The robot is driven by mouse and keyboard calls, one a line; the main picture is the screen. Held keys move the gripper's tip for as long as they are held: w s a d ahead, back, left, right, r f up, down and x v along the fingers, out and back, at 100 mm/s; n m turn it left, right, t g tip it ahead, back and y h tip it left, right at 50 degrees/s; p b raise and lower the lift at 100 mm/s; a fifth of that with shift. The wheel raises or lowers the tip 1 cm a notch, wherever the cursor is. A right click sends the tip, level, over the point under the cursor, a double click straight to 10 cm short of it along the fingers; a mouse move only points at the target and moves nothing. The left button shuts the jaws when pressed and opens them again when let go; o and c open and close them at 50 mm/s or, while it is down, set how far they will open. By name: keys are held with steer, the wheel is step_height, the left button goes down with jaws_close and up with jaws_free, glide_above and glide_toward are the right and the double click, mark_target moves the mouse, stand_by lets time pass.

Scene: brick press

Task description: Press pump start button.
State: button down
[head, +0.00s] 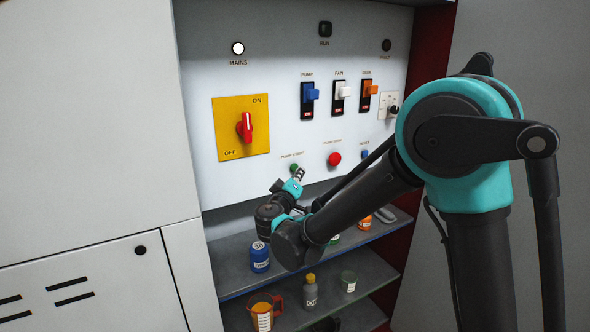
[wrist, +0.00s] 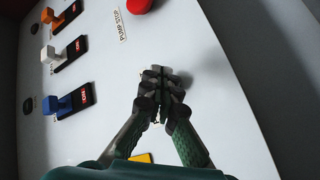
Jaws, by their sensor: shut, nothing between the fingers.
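The green pump start button (head: 294,168) is on the lower part of the light grey panel, under its "PUMP START" label. My gripper (head: 299,174) is right by it in the head view, just to its right and partly in front of it. In the wrist view my gripper (wrist: 165,78) is shut and empty, fingertips together against the view of the panel. The button is not clearly seen there, as the fingers cover that spot. I cannot tell whether the fingertips touch it.
The red pump stop button (head: 334,159) is to the right and also shows in the wrist view (wrist: 138,4). A red rotary switch (head: 245,127) on a yellow plate is up left. Blue, white and orange rockers are above. Shelves (head: 232,246) below hold bottles and cans.

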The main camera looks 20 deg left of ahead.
steer(key=shift+w+a, duration=0.1)
steer(key=shift+w+a, duration=0.15)
steer(key=shift+a, duration=0.1)
steer(key=shift+w+a, duration=0.35)
stand_by(1.0)
steer(key=shift+s+d, duration=0.6)
steer(key=shift+d, duration=0.1)
steer(key=shift+s+d, duration=0.1)
steer(key=s+d, duration=0.3)
steer(key=shift+d, duration=0.3)
stand_by(0.4)
stand_by(0.6)
